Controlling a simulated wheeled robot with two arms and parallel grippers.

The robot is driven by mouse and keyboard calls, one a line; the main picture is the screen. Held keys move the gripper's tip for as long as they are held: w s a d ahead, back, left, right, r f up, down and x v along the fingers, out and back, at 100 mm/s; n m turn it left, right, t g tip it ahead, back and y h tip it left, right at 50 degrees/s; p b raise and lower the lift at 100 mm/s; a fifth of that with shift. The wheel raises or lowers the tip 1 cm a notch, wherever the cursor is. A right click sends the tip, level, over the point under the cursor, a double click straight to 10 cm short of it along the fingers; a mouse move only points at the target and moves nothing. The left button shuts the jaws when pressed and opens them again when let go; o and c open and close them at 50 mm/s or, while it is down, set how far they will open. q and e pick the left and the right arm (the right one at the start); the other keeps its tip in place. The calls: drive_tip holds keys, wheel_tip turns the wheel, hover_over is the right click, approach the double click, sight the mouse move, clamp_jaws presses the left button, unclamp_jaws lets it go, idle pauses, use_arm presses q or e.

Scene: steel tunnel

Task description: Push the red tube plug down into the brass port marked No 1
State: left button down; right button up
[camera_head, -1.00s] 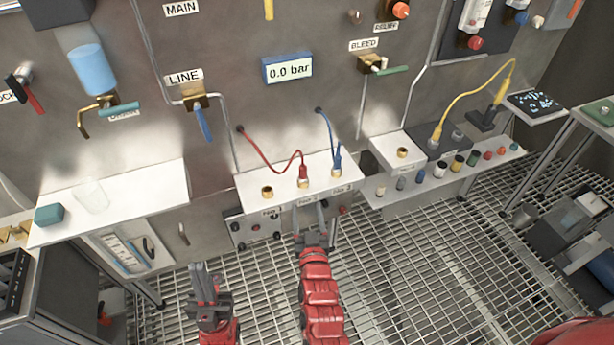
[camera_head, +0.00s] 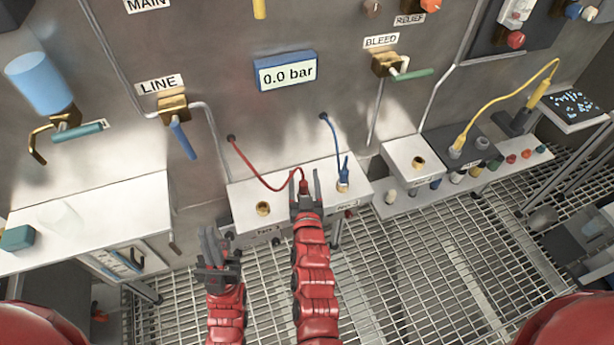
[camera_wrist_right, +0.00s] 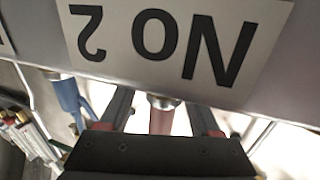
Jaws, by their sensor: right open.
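The red tube plug (camera_head: 303,187), on a red hose, stands in the middle port of the white block (camera_head: 240,192). My right gripper (camera_head: 305,190) is open, with its fingers on either side of the plug. The right wrist view shows the red plug (camera_wrist_right: 162,122) between the two spread fingers, below a brass collar (camera_wrist_right: 163,102) and an upside-down "No 2" label (camera_wrist_right: 180,40). An empty brass port (camera_head: 263,208) is at the block's left; its label is too small to read. My left gripper (camera_head: 213,240) is low and left of the block; its finger gap is unclear.
A blue plug (camera_head: 343,178) stands in the block's right port. A smaller white block (camera_head: 400,152) with a brass port is further right, beside a shelf of coloured caps. A white shelf (camera_head: 100,215) is at the left. Grating floor is open in front.

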drive_tip(key=shift+w+f, duration=0.1)
drive_tip(key=shift+w, duration=0.15)
drive_tip(key=shift+s+a, duration=0.1)
drive_tip(key=shift+s, duration=0.2)
drive_tip(key=shift+s+r, duration=0.35)
drive_tip(key=shift+r, duration=0.05)
drive_tip(key=shift+c, duration=0.9)
drive_tip(key=shift+s, duration=0.1)
drive_tip(key=shift+c, duration=1.1)
drive_tip(key=shift+w+f, duration=0.2)
drive_tip(key=shift+w, duration=0.1)
drive_tip(key=c, duration=0.5)
clamp_jaws()
drive_tip(key=shift+s+r, duration=0.1)
drive_tip(key=shift+r, duration=0.1)
